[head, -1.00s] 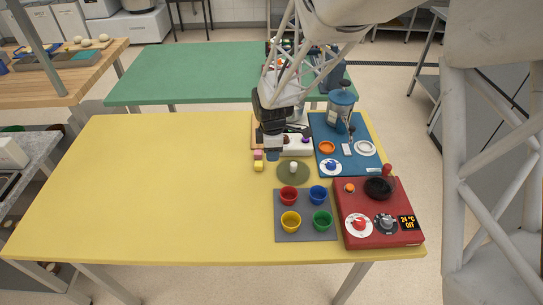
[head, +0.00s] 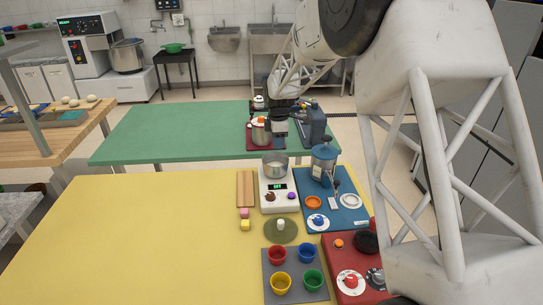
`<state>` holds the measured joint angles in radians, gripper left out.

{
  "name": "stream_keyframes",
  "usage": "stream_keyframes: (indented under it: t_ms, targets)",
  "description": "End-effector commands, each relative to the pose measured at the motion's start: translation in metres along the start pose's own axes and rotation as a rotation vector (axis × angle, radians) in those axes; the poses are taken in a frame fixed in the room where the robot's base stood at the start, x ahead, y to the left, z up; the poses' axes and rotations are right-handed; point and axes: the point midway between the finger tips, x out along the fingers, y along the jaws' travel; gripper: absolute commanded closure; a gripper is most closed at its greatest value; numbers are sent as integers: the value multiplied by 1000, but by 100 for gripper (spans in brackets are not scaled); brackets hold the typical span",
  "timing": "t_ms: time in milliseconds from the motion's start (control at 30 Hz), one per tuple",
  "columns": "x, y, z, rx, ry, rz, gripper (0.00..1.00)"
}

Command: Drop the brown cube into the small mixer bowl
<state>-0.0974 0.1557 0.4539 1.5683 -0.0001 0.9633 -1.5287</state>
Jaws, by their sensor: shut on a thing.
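My gripper (head: 279,129) is at the near edge of the green table, past the scale on the yellow table. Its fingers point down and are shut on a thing. This is probably the brown cube, but it is too small and hidden to make out. A dark grey machine (head: 314,125) that looks like a small mixer stands on the green table, just right of the gripper. Its bowl cannot be made out clearly. A metal pot (head: 261,134) stands on a red base left of the gripper. A silver bowl (head: 275,166) rests on a white scale (head: 279,184).
A pink cube (head: 244,213) and a yellow cube (head: 245,225) sit near a wooden board (head: 245,188). Several coloured cups stand on a grey mat (head: 271,259). The left of the green table (head: 170,130) is clear.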

Motion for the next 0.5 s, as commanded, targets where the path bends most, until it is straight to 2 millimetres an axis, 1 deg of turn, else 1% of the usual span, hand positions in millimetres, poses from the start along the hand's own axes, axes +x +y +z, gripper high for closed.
stream_keyframes:
  t_ms: [133,500]
  targets:
    - [-3,7,5,1,0,0,94]
    - [-3,7,5,0,0,0,94]
